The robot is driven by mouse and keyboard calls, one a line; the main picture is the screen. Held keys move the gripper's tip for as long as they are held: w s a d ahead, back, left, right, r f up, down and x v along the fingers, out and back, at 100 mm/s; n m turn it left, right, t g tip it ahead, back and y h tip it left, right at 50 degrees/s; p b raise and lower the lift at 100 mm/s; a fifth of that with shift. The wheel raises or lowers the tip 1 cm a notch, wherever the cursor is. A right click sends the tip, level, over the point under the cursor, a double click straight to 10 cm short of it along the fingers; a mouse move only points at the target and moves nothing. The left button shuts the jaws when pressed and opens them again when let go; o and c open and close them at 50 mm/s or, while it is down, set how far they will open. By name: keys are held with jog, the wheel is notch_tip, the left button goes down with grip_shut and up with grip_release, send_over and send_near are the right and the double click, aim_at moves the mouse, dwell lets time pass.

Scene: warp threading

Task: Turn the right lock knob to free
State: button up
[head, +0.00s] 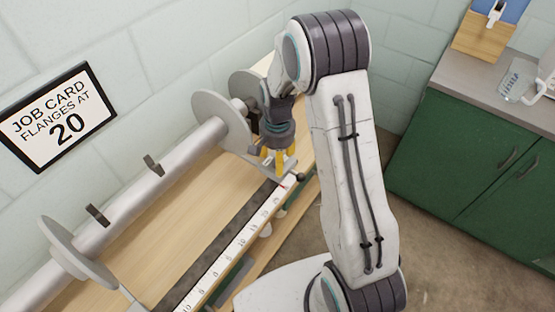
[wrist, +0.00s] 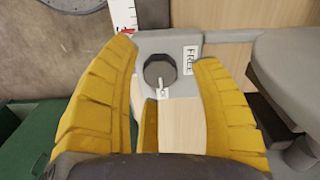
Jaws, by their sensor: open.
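The lock knob (wrist: 160,70) is a dark, many-sided knob on a grey plate (wrist: 150,43) in the wrist view. Its white pointer (wrist: 162,90) points toward the bottom of the picture. A white label reading FREE (wrist: 190,60) is on the plate to the knob's right, and the pointer is not on it. My gripper (wrist: 165,57) is open, with one yellow finger on each side of the knob and gaps between.
A roller (head: 180,158) with two grey flanges (head: 222,122) runs along the wall side. A white ruler (head: 238,245) lies along the wooden bench (head: 135,222). A job card (head: 60,117) reads flanges at 20. Green cabinets (head: 470,165) stand at right, with floor between.

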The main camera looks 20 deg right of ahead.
jog(key=shift+f, duration=0.6)
jog(key=shift+c, duration=0.4)
grip_shut()
